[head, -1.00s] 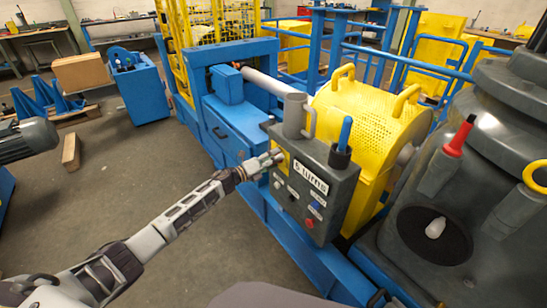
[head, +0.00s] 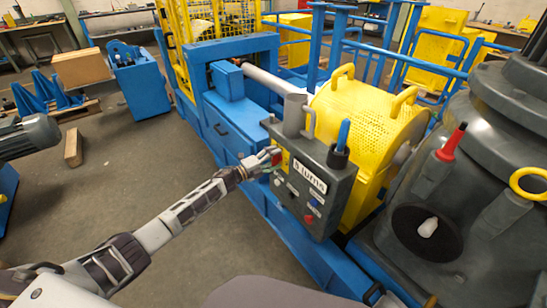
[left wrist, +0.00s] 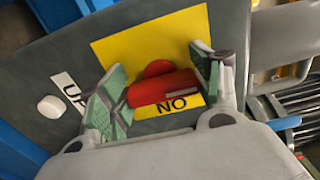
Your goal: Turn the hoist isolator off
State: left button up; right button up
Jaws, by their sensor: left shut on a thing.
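The hoist isolator is a red rotary handle (left wrist: 158,88) on a yellow plate (left wrist: 185,27) in the left wrist view. Part of the lettering shows below the handle, reading "NO" in this view. My left gripper (left wrist: 160,66) has one finger on each side of the handle and is shut on it. In the head view my left gripper (head: 275,158) is at the upper left of the grey control box (head: 345,190), and a bit of red shows at its fingertips. The fingers and hand hide part of the plate. My right gripper is not in view.
The control box carries a white label, small buttons and a red button (head: 309,219). A blue-topped lever (head: 343,134) stands at its top. A yellow perforated drum guard (head: 362,115) is behind it. Blue framework (head: 235,135) runs alongside.

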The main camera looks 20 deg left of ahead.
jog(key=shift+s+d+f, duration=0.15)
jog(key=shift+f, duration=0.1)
pick_arm(q)
jog(key=o, duration=1)
jog(key=shift+v, duration=6)
jog(key=shift+n, duration=0.4)
